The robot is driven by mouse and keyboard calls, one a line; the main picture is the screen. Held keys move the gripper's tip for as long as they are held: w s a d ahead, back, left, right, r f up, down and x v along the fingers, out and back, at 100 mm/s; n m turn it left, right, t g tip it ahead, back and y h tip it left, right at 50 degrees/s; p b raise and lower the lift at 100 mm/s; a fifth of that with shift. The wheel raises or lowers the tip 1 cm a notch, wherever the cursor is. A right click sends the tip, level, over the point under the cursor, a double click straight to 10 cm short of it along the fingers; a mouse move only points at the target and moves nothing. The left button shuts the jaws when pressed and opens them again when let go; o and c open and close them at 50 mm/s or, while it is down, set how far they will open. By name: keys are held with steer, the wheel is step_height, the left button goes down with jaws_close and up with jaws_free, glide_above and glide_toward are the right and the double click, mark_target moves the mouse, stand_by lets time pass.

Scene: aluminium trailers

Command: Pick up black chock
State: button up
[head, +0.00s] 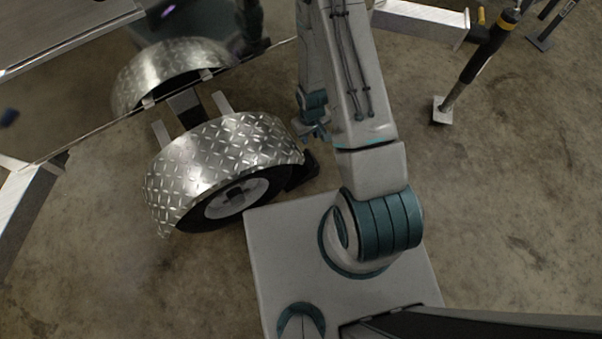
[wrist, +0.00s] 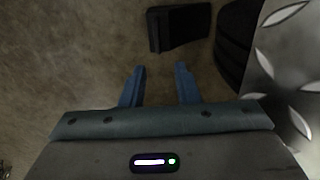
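The black chock (wrist: 180,28) lies on the floor at the top of the wrist view, just left of the tyre. In the head view, the chock (head: 304,172) shows as a dark shape at the right side of the wheel, partly hidden by the fender. My gripper (wrist: 160,70) is open, with two blue fingers apart and nothing between them. The fingertips point toward the chock, with a gap in the picture between them and it. In the head view, my gripper (head: 316,131) is small and partly hidden, above the chock.
The trailer wheel (head: 235,198) sits under a diamond-plate fender (head: 220,158), close to the chock's side. The fender edge (wrist: 290,60) and tyre (wrist: 236,45) fill the right of the wrist view. A jack leg (head: 470,65) stands at upper right. Bare floor lies left of the chock in the wrist view.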

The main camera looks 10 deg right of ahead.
steer(key=b, duration=0.3)
glide_above(310, 154)
steer(key=f, duration=0.9)
steer(key=shift+s+a, duration=0.15)
steer(key=shift+s, duration=0.05)
steer(key=shift+w+d+f+b, duration=0.15)
steer(key=shift+f+b, duration=0.8)
steer(key=shift+f, duration=0.55)
steer(key=shift+w+d+f+b, duration=0.1)
steer(key=shift+f+b, duration=0.8)
steer(key=shift+f, duration=0.55)
jaws_close()
steer(key=shift+r, duration=0.1)
